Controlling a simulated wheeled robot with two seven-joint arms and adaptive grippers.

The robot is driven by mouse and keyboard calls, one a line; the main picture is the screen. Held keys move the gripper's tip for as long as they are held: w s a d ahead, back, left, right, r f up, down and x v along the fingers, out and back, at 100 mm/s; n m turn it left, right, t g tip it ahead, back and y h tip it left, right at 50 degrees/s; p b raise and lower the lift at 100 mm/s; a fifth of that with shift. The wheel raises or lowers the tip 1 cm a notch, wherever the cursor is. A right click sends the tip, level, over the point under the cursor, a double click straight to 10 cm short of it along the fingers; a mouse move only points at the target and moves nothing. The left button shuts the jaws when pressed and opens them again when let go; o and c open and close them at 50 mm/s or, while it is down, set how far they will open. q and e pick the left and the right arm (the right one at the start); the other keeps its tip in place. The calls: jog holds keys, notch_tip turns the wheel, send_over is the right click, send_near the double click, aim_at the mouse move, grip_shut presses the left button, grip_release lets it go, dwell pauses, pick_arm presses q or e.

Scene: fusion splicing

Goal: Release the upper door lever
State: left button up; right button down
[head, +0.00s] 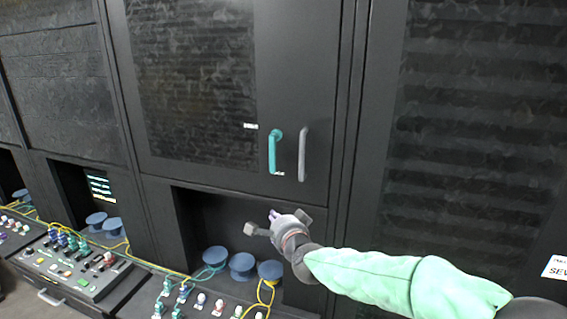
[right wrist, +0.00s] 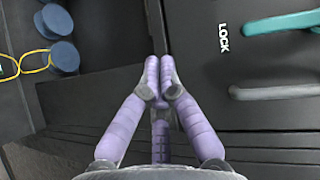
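The teal door lever (head: 272,152) is on the upper black cabinet door (head: 297,60). It hangs downward from its pivot, its lower end near a small white label. In the right wrist view the lever (right wrist: 285,22) lies at the top right, partly cut off, near the white LOCK label (right wrist: 223,38). My right gripper (head: 275,216) is below the lever, in front of the recess under the door, apart from the lever. Its purple fingers (right wrist: 161,88) converge with tips together and nothing visible between them. My left gripper is in neither view.
A grey fixed handle (head: 302,155) stands just right of the lever; it also shows in the right wrist view (right wrist: 280,91). Below are blue round knobs (head: 242,265), yellow cables (head: 150,265) and control panels (head: 90,262). The space before the door is clear.

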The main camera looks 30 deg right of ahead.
aim_at(274, 153)
jog(key=s+d+r+m+t+h, duration=0.1)
jog(key=s+r, duration=0.1)
jog(key=r, duration=0.4)
jog(key=s+d+r+m+t+h, duration=0.1)
jog(key=s+d+r+m, duration=0.1)
jog(key=r, duration=0.5)
jog(key=shift+p, duration=0.4)
jog(key=p+x, duration=0.1)
jog(key=x, duration=0.9)
